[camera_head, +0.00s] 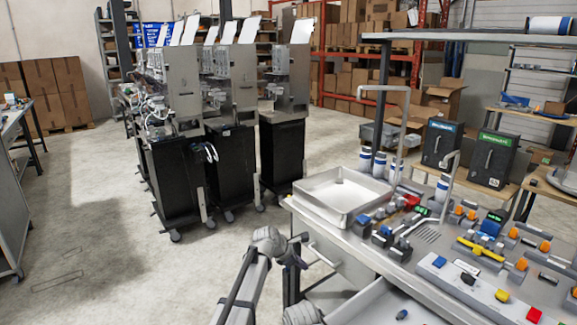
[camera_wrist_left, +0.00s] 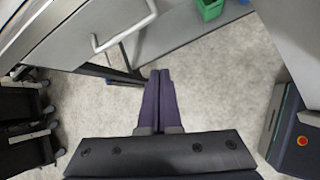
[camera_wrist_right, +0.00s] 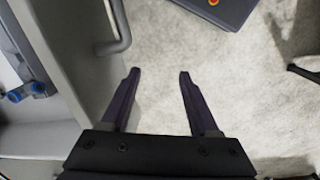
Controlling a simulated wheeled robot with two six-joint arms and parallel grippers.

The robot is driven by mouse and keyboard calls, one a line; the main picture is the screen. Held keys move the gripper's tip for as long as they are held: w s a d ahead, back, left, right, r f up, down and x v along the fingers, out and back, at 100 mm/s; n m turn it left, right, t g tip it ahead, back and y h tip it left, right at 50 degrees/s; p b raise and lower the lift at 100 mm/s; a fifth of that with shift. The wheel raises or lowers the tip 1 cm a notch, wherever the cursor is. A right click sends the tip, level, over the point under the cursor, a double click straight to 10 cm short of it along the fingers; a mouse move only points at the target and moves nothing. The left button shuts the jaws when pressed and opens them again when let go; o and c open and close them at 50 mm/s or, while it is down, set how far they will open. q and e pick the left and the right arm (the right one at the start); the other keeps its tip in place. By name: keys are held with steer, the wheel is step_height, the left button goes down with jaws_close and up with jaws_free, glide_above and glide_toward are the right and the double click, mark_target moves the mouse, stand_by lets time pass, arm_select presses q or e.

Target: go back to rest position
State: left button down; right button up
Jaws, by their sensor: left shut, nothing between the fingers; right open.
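My left gripper (camera_head: 301,254) shows in the head view at the end of my left arm, in front of the workbench's left corner. In the left wrist view its two dark fingers (camera_wrist_left: 160,74) lie together with nothing between them, over bare floor near a cabinet handle (camera_wrist_left: 124,28). My right gripper (camera_wrist_right: 158,74) shows in the right wrist view, open and empty. Its fingers are apart over bare floor, with a cabinet handle (camera_wrist_right: 118,28) just beyond the left finger. I cannot make out the right gripper clearly in the head view.
The workbench (camera_head: 350,246) carries a white tray (camera_head: 342,193) and several small fixtures. An open drawer (camera_head: 375,305) juts out at the bottom. Dispenser machines on black cabinets (camera_head: 283,155) stand behind. The floor (camera_head: 110,225) to the left is clear.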

arm_select(q)
steer(key=s+a+f+m+g+y, duration=0.2)
steer(key=s+a+m+y, duration=0.1)
steer(key=s+a+m, duration=1)
steer(key=s+a+f+m+g+y, duration=0.25)
steer(key=s+a+m, duration=0.6)
steer(key=s, duration=0.85)
steer(key=s+d+r+m+y+p, duration=0.1)
steer(key=s+d+r+m+p, duration=0.2)
steer(key=d, duration=0.6)
step_height(320, 180, up, 3)
steer(key=s+p, duration=0.2)
steer(key=shift+s+f+y+p, duration=0.15)
steer(key=shift+s+y+p, duration=0.1)
steer(key=shift+y+p, duration=0.1)
steer(key=shift+d, duration=0.1)
